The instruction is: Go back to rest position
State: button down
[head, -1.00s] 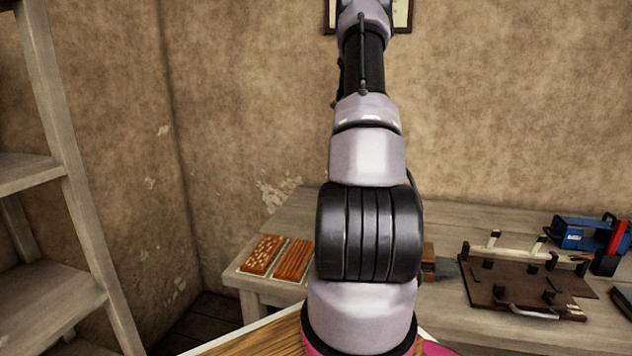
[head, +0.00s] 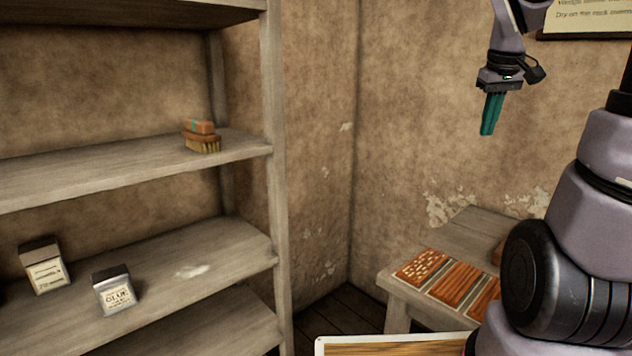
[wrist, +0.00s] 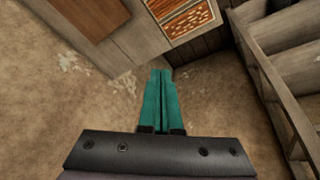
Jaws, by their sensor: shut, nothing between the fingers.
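My gripper (head: 490,115) hangs high at the upper right of the head view, its teal fingers pointing down in front of the wall. In the wrist view its two teal fingers (wrist: 164,72) lie together with nothing between them. It touches nothing. My arm fills the right side of the head view and hides part of the bench.
A wooden shelf unit (head: 279,180) stands at left with a brush (head: 201,137) and two boxes (head: 43,265) (head: 114,290). A bench (head: 398,287) at lower right bears patterned orange-brown panels (head: 423,267). A framed notice (head: 590,20) hangs upper right. The air around my gripper is clear.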

jog(key=s+a+r+m+t+y, duration=0.3)
jog(key=s+a+m, duration=0.1)
jog(key=s+a, duration=0.9)
jog(key=shift+s+a+m+t, duration=0.35)
jog(key=shift+s+m+t, duration=0.05)
jog(key=shift+s, duration=0.05)
